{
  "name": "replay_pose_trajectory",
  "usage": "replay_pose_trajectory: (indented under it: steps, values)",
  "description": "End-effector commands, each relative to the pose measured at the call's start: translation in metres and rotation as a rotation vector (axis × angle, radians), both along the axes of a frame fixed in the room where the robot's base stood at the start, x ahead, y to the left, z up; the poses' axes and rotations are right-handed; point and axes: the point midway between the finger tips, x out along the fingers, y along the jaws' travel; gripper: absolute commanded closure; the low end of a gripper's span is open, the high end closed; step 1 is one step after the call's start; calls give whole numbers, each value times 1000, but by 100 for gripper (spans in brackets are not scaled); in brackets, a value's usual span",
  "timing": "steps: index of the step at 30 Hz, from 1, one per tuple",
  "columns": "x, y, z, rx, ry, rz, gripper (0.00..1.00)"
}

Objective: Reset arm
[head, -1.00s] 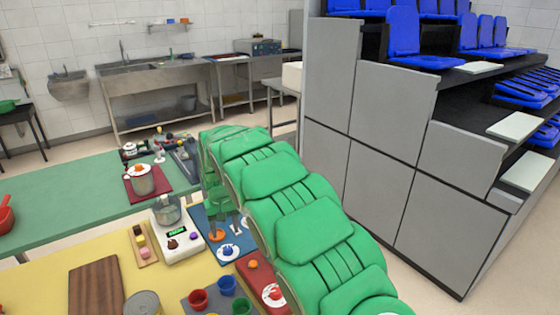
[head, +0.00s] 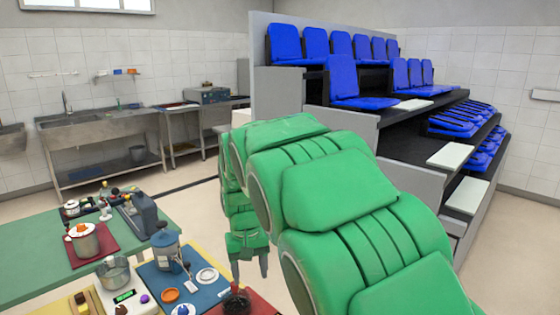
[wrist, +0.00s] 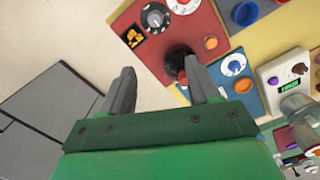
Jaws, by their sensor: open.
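My green arm crosses the middle and lower right of the head view. My gripper (head: 250,268) hangs from it, fingers pointing down, near the right end of the yellow table. In the wrist view my gripper (wrist: 160,72) has its two grey fingers apart.
A blue board (head: 160,275) with small discs and a scale (head: 125,297) with a bowl lie left of my gripper. A green table (head: 30,250) stands behind. Tiered blue seats (head: 355,85) rise at the right. Bare floor (wrist: 60,30) lies beside the table.

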Motion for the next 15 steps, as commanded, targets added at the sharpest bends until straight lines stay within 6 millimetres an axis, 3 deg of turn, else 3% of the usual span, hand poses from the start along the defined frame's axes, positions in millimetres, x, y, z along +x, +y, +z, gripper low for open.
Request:
replay_pose_trajectory:
  steps: [3,15]
  values:
    - [-19,-26,14,4,5,-31,39]
    - [-95,-96,42,18,37,-118,39]
